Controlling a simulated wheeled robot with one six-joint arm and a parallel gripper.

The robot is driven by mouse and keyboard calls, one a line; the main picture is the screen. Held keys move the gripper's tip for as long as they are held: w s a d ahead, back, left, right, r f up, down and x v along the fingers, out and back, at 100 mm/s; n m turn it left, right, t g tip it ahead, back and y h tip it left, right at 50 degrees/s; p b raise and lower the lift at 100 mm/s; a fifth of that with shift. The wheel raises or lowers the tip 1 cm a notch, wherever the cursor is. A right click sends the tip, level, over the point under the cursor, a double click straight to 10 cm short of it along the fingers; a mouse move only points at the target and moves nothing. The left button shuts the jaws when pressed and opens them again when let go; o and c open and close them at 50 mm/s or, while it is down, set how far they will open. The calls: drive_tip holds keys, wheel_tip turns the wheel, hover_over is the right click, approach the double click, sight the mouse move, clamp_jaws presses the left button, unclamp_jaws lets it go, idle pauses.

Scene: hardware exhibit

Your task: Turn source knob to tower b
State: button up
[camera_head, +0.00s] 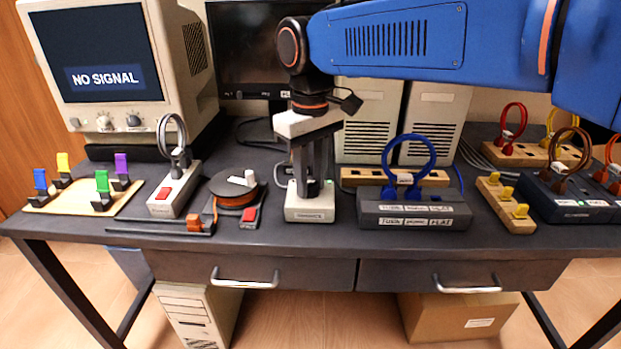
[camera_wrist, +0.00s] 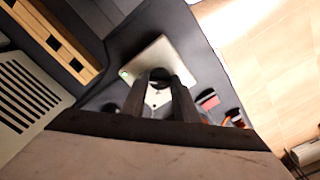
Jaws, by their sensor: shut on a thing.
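A small off-white box (camera_head: 310,214) stands near the front middle of the desk, with a label on its front too small to read. My gripper (camera_head: 313,188) points straight down onto its top and is shut on the knob there. The fingers hide most of the knob in the head view. In the wrist view, the dark round knob (camera_wrist: 160,74) shows between the fingertips (camera_wrist: 160,88), on top of the pale box (camera_wrist: 176,58). Two beige computer towers (camera_head: 366,128) (camera_head: 437,122) stand behind. I cannot tell which is tower b. The knob's pointing direction is unclear.
A beige monitor (camera_head: 103,88) at left reads NO SIGNAL; a dark monitor (camera_head: 240,60) stands behind my arm. A cable reel (camera_head: 234,190) and red-switch box (camera_head: 173,190) sit left of the box. A grey block (camera_head: 413,212) with a blue cable loop sits close right.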

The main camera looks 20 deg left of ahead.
sight(310, 184)
drive_tip(key=o, duration=1.1)
drive_tip(key=shift+c, duration=0.2)
drive_tip(key=shift+r, duration=0.1)
wheel_tip(310, 184, up, 17)
drive_tip(key=shift+s+r, duration=0.1)
